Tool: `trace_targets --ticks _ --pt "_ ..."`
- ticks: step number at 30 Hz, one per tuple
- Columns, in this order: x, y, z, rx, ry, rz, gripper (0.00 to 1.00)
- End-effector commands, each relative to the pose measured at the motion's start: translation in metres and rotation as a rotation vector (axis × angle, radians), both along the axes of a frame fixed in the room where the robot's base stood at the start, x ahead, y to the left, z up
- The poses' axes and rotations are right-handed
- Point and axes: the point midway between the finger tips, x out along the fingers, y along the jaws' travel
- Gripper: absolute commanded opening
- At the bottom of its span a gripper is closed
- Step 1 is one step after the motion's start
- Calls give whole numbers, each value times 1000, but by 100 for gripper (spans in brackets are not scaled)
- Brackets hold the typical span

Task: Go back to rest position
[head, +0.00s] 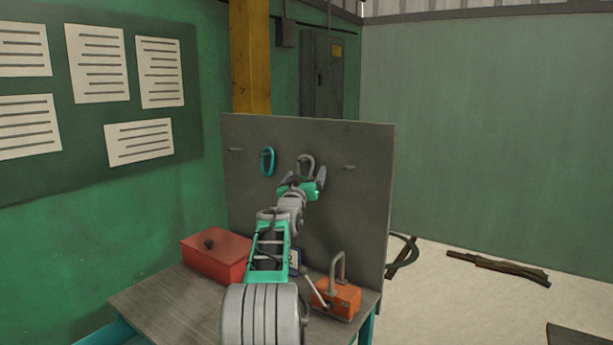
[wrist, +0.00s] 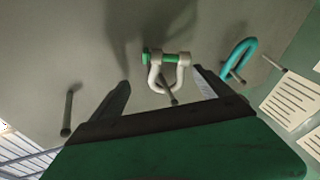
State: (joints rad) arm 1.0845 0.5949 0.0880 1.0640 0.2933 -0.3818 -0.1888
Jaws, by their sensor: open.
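My gripper (head: 302,184) is raised in front of the grey upright board (head: 350,215) with its fingers apart. In the wrist view my gripper (wrist: 162,79) is open and empty. A grey shackle (head: 306,161) hangs on a peg of the board just beyond the fingers. The wrist view shows the shackle (wrist: 154,78) with a green pin, lying between the fingertip directions; I see no clear contact. A teal oval link (head: 267,161) hangs on the peg to its left; it is at the right in the wrist view (wrist: 237,56).
Bare pegs (head: 234,149) stick out at the board's sides. On the workbench (head: 150,305) stand a red box (head: 216,254) and an orange block with a grey handle (head: 336,298), close to my arm. Dark debris (head: 498,267) lies on the floor at the right.

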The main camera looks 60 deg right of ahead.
Motion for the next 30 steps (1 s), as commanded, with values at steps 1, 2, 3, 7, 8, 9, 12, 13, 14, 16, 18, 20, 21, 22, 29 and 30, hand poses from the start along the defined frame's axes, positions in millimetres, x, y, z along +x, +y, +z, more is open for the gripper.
trace_targets --ticks 1,2,3,7,8,9,12,13,14,16,18,20,21,22,29,30 --pt "-2 8 -4 -1 0 0 89" --pt "-3 14 -4 -2 -1 1 89" --pt "-4 21 -6 -2 -1 1 89" --pt "-9 44 -11 -2 0 1 89" --pt "-10 49 -11 -3 0 2 89" --pt "-11 54 -13 -2 -1 2 89" --pt "-13 62 -14 -2 -1 2 89" --pt "-13 63 -14 -2 -1 1 89" --pt "-14 64 -14 -1 -1 0 89" --pt "-9 67 -14 7 0 9 89" --pt "8 80 -15 39 2 42 89" --pt "32 101 -20 92 9 91 89" --pt "53 121 -26 140 17 135 89" --pt "70 139 -32 182 26 172 89" --pt "161 313 -90 520 163 455 89" --pt "168 346 -101 574 196 501 89"
